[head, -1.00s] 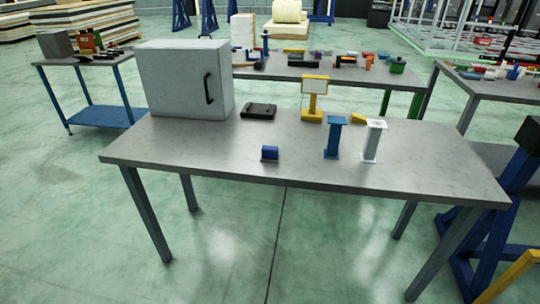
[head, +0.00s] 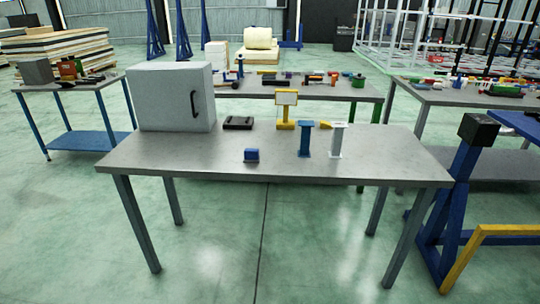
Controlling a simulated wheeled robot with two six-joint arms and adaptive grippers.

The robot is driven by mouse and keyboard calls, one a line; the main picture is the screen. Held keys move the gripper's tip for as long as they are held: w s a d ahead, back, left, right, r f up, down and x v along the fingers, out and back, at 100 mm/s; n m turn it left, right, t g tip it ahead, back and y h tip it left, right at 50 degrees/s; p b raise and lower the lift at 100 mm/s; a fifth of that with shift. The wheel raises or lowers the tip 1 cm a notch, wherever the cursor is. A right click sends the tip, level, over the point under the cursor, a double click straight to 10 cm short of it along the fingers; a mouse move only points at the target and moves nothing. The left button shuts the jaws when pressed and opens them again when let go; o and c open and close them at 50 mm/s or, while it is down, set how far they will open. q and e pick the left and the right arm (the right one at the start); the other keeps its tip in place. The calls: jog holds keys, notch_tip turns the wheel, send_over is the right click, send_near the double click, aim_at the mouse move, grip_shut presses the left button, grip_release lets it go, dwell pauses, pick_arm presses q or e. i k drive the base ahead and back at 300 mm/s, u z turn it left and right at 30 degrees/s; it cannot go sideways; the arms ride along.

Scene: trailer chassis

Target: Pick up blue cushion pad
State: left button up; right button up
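A small blue block-like object (head: 251,156) lies near the front edge of the grey table (head: 390,163), left of its middle; it may be the blue cushion pad, but it is too small to be sure. A blue upright stand (head: 306,139) and a white upright stand (head: 337,140) are to its right. Neither of my grippers shows in the head view.
On the table are a grey cabinet (head: 172,98) with a black handle, a dark flat tray (head: 239,122) and a yellow stand (head: 286,110). A blue frame (head: 447,205) with a yellow bar (head: 487,233) stands at the right. The floor in front is clear.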

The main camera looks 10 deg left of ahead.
aim_at(251, 154)
jog(key=z, duration=0.75)
jog(key=i, duration=0.95)
jog(key=z, duration=0.4)
jog(key=i, duration=1.1)
jog(key=u, duration=1.3)
jog(key=i, duration=0.6)
jog(key=u, duration=0.6)
